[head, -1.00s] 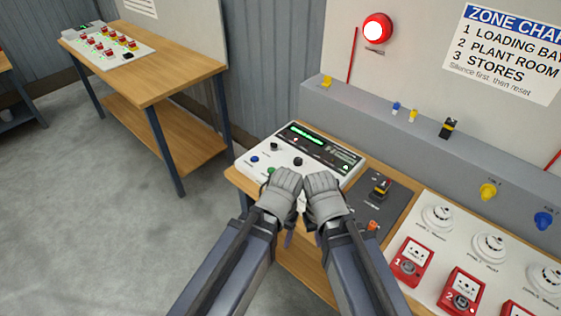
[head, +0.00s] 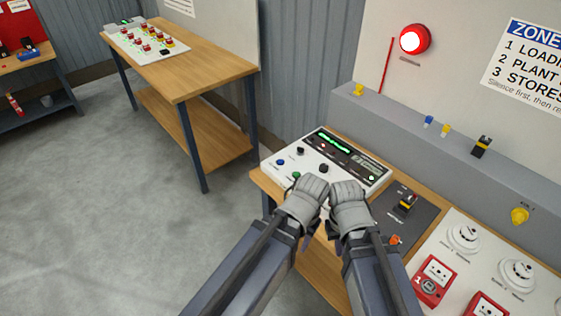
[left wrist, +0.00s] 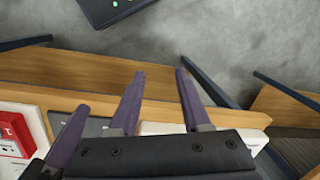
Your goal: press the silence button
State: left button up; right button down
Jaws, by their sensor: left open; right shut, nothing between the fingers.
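The white control panel (head: 272,164) lies on the wooden bench in the head view. It has a blue button (head: 280,162), a green button (head: 296,176), black knobs and a lit green display (head: 335,144). I cannot read which button is silence. My left gripper (head: 308,240) and right gripper (head: 333,243) are side by side at the panel's near edge, and their wrists hide part of it. In the left wrist view, the left gripper's two fingers (left wrist: 160,72) are spread with nothing between them, over the bench edge. The right gripper is shut and empty.
A red alarm lamp (head: 415,39) glows on the wall. Another table (head: 200,75) stands back left. The floor at left is clear.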

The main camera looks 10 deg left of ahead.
pick_arm(q)
grip_shut()
dwell(1.4)
